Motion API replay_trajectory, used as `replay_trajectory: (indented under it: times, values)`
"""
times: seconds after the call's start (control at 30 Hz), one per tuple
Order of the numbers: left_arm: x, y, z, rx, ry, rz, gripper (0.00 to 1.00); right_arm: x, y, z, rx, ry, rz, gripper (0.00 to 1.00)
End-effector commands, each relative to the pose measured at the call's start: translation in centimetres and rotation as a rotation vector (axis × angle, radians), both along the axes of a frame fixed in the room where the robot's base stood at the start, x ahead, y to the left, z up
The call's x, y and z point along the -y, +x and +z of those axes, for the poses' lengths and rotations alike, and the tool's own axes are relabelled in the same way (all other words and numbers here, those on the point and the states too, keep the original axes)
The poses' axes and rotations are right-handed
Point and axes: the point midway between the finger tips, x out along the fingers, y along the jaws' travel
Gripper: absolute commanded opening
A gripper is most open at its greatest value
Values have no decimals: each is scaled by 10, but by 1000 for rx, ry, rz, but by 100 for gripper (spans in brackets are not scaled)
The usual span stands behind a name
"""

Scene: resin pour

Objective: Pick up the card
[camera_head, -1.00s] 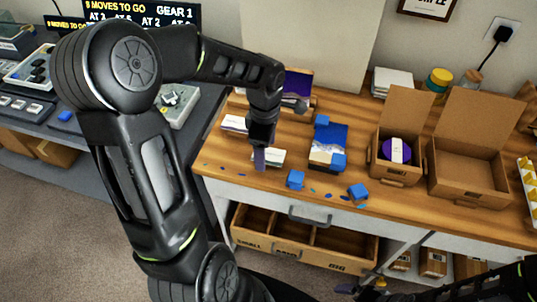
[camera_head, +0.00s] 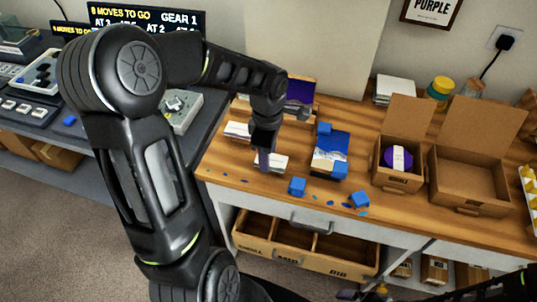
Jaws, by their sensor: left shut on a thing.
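A small stack of white cards (camera_head: 277,164) lies near the front edge of the wooden worktop. My left gripper (camera_head: 264,160) points straight down at the left part of this stack, its fingers shut on a card there. The fingers hide part of the stack, and I cannot make out whether the held card is clear of the others. Another white card stack (camera_head: 237,129) lies behind it to the left. Part of my right arm (camera_head: 495,285) shows at the bottom right; its fingertips cannot be made out.
Blue blocks (camera_head: 297,186) and blue scraps lie right of the stack, by a tray with a blue-and-white surface (camera_head: 330,152). Open cardboard boxes (camera_head: 470,180) stand further right; one holds a purple roll (camera_head: 398,158). Below, an open divided drawer (camera_head: 305,246) juts out.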

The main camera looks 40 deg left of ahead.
Motion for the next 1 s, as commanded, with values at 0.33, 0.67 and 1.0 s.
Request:
replay_trajectory:
  times: [0.33, 0.67, 1.0]
  values:
    - [0, 1, 66, 5, 3, 0, 29, 0, 0, -4, 0, 0, 0, 99]
    - [0, 0, 101, -1, 1, 0, 29, 0, 0, -6, 1, 0, 0, 99]
    - [0, 0, 101, -1, 1, 0, 29, 0, 0, -5, 1, 0, 0, 99]
